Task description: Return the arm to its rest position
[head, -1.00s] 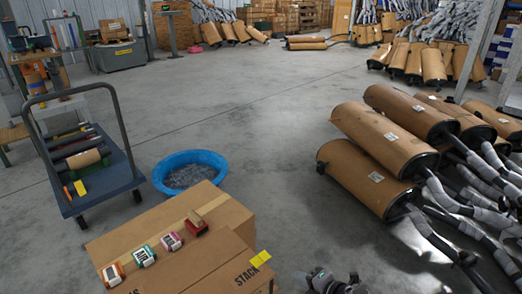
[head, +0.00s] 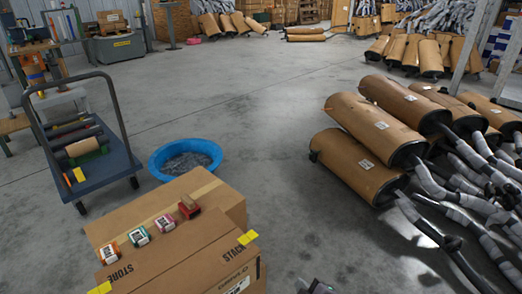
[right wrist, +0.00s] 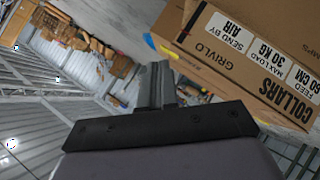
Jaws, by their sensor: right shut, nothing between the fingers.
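My right gripper (head: 314,286) shows only as a small dark part at the bottom edge of the head view, to the right of a cardboard box (head: 195,262). In the right wrist view its fingers (right wrist: 155,88) are together with nothing between them. The cardboard box, also in the right wrist view (right wrist: 235,60), lies beyond and to the right of the fingers, apart from them as far as I can tell. My left gripper is not in view.
Several small coloured packs (head: 139,237) lie on the box. A blue tub (head: 185,160) and a blue cart (head: 100,165) stand at left. Mufflers (head: 360,165) are piled at right. The grey floor (head: 270,150) between is clear.

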